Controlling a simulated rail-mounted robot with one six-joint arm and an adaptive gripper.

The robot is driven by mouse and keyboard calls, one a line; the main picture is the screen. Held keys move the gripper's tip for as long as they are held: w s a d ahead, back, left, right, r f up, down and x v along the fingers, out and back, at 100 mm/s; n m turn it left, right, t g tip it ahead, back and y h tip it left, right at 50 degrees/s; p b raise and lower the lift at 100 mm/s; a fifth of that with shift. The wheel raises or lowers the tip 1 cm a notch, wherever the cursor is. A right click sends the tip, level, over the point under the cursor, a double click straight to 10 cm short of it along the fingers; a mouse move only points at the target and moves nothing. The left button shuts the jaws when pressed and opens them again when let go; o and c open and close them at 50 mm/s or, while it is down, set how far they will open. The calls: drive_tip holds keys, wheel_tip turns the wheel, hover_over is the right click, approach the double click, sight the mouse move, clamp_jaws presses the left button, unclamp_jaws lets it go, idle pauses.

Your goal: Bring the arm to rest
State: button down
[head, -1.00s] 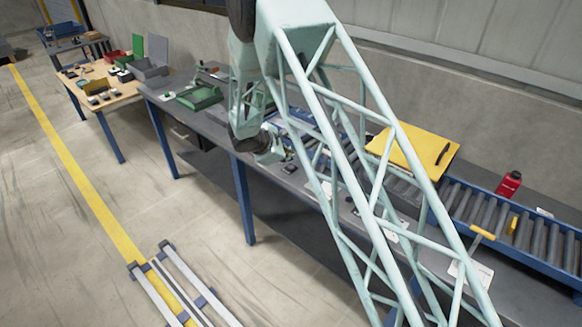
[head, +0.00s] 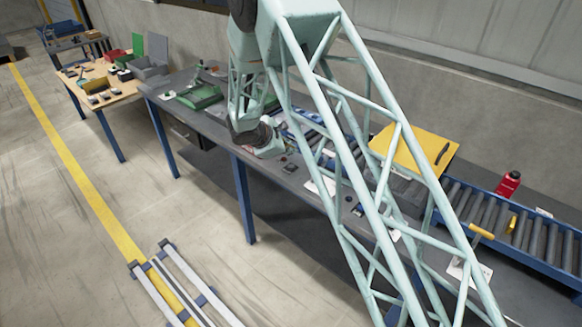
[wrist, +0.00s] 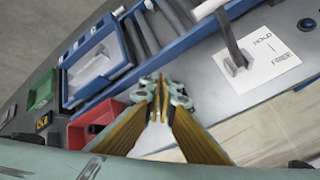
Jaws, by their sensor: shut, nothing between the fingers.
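My gripper (wrist: 160,95) shows in the wrist view with its two gold fingers converging and the tips together; nothing is held between them. It hangs over the workbench, close to a red bin (wrist: 92,127) and a blue-framed tray (wrist: 105,88). In the head view my gripper (head: 276,151) is small and partly hidden at the end of the pale green lattice arm, above the long grey bench (head: 222,131).
A roller conveyor (head: 510,222), a yellow panel (head: 415,150) and a red bottle (head: 508,184) are at the right. A green tray (head: 201,97) is farther left. A HOLD/FREE card (wrist: 268,60) lies beside a lever. The floor (head: 130,150) in front is mostly clear.

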idle(0.3)
drive_tip(key=s+d+r+m+g+h+b, duration=0.1)
drive_tip(key=s+d+r+m, duration=0.25)
drive_tip(key=d+r, duration=0.45)
drive_tip(key=s+d+r+m+g, duration=0.1)
drive_tip(key=s+d+r+m, duration=0.1)
drive_tip(key=s+d+r, duration=0.6)
drive_tip(key=s+d+r+m+g+b, duration=0.2)
drive_tip(key=s+d+r+m, duration=0.4)
drive_tip(key=s+d+r, duration=0.6)
drive_tip(key=s+d+r+m+y+b, duration=0.15)
drive_tip(key=s+r, duration=0.25)
drive_tip(key=s, duration=0.7)
drive_tip(key=s+d+r+m+y, duration=0.1)
drive_tip(key=s+r+m, duration=0.25)
drive_tip(key=s, duration=0.65)
drive_tip(key=s+a+m+y, duration=0.1)
drive_tip(key=s+m, duration=0.1)
drive_tip(key=s, duration=0.8)
drive_tip(key=s+a+f+m+y+b, duration=0.1)
drive_tip(key=s+a+m+y, duration=0.1)
drive_tip(key=s, duration=0.9)
drive_tip(key=shift+s+a, duration=0.3)
